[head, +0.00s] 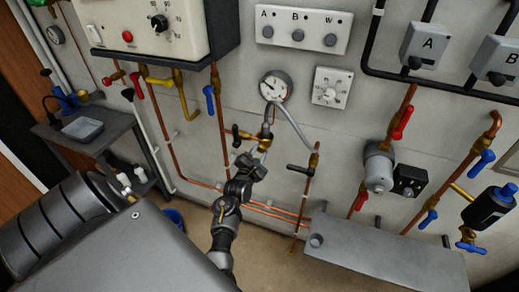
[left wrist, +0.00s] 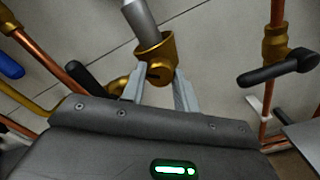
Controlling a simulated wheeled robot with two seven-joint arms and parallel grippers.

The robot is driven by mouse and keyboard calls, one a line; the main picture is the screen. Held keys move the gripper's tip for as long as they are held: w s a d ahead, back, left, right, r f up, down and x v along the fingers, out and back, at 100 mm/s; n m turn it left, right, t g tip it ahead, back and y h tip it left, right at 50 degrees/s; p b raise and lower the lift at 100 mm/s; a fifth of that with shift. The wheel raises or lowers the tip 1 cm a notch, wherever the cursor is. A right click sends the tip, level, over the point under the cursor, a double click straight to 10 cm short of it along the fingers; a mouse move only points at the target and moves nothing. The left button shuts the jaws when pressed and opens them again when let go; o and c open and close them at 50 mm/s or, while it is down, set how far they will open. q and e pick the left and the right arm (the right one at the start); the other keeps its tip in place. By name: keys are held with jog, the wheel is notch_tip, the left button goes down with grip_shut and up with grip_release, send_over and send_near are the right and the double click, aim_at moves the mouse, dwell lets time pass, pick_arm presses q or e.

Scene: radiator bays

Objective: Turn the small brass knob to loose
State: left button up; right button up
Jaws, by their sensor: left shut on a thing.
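The small brass knob (left wrist: 158,72) sits on a brass fitting (left wrist: 153,46) at the lower end of a grey hose. My left gripper (left wrist: 159,88) is shut on it, with one pale finger on each side. In the head view my left gripper (head: 261,152) reaches up to the same brass fitting (head: 265,140), below the round gauge (head: 273,86). The knob is mostly hidden there by the gripper, and its turn position cannot be read. My right gripper is not in view.
A black lever valve (left wrist: 278,72) on a copper pipe stands close to the right of my gripper. Another dark lever (left wrist: 88,78) is close at left. The grey hose (head: 292,122) arcs to the right pipe. A grey ledge (head: 385,262) juts out at lower right.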

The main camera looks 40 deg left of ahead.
pick_arm(q)
jog(key=n, duration=0.1)
jog(key=n+p, duration=0.1)
jog(key=shift+r+n, duration=0.2)
jog(key=shift+n, duration=1.1)
jog(key=o, duration=1)
jog(key=shift+w+f, duration=0.1)
jog(key=shift+f, duration=0.1)
